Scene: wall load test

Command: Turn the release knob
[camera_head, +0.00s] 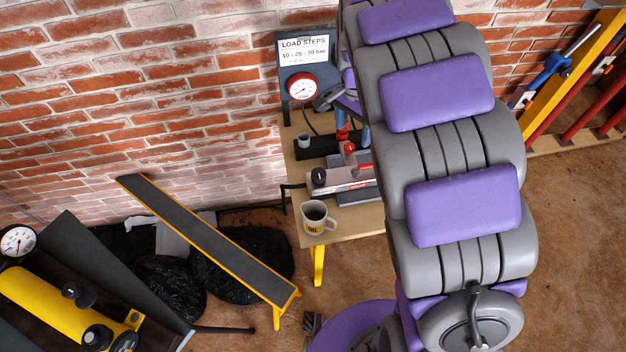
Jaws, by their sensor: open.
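A hand pump (352,186) with a pale body and red marking lies on the wooden table (352,222). A small black knob (318,176) stands at its left end and looks like the release knob. A red-topped part (348,147) stands just behind it. My large grey and purple arm covers the pump's right side. The dark grey tip of my gripper (329,97) shows beside the gauge (302,87), behind the knob and apart from it. It is open; most of it is hidden by my arm, and no object shows in it.
A mug (316,217) stands at the table's front left, close to the knob. A small grey cup (304,140) stands behind. A load-steps sign (305,48) is above the gauge. A yellow-edged ramp (210,240) and black bags (245,264) lie left of the table.

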